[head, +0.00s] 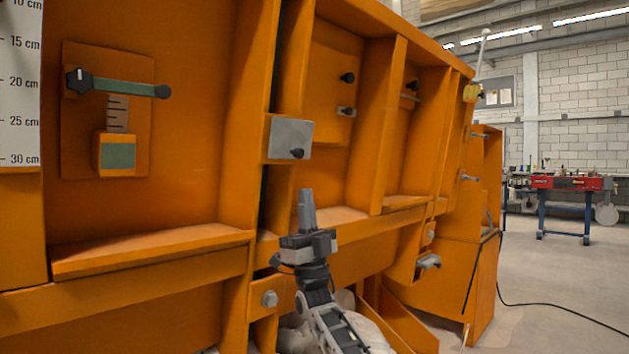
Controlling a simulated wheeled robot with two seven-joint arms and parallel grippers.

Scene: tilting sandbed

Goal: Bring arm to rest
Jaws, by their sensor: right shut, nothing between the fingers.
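My right gripper (307,210) is in front of the orange sandbed frame (195,150), near the lower middle of the head view. Its fingers point upward and are shut with nothing between them. It shows in front of an orange ledge, below a grey plate with a dark knob (290,139). Whether it touches the frame cannot be told. My right arm comes up from the bottom edge. My left gripper is not in view.
A lever with dark knobs (120,88) sits on the left panel beside a centimetre scale (20,85). Small handles stick out along the frame's right side. A black cable (560,309) lies on the open floor at right. A red-topped workbench (565,183) stands farther back.

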